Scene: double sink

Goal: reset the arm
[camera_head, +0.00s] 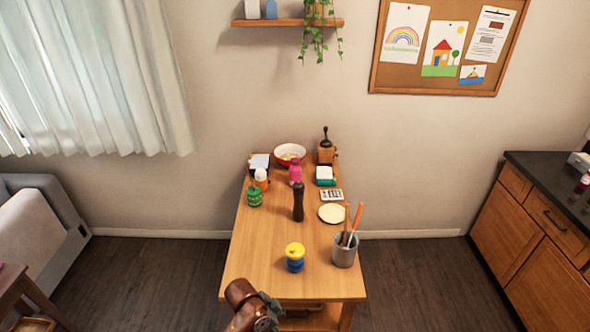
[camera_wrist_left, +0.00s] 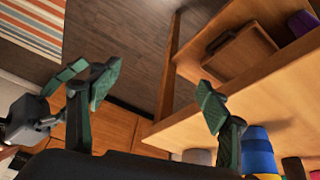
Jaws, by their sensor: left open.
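My left gripper (camera_wrist_left: 157,86) shows in the left wrist view with its two dark green fingers spread wide and nothing between them. In the left wrist view the table edge (camera_wrist_left: 255,82) runs tilted behind and beside the right finger. My right gripper is in neither view.
A blue-and-yellow jar (camera_head: 295,258) and a grey utensil holder (camera_head: 343,251) stand near the table's front. A dark brown bottle (camera_head: 298,202), pale plate (camera_head: 332,213) and green jar (camera_head: 254,197) stand farther back. Dark floor (camera_head: 180,272) is open left of the table.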

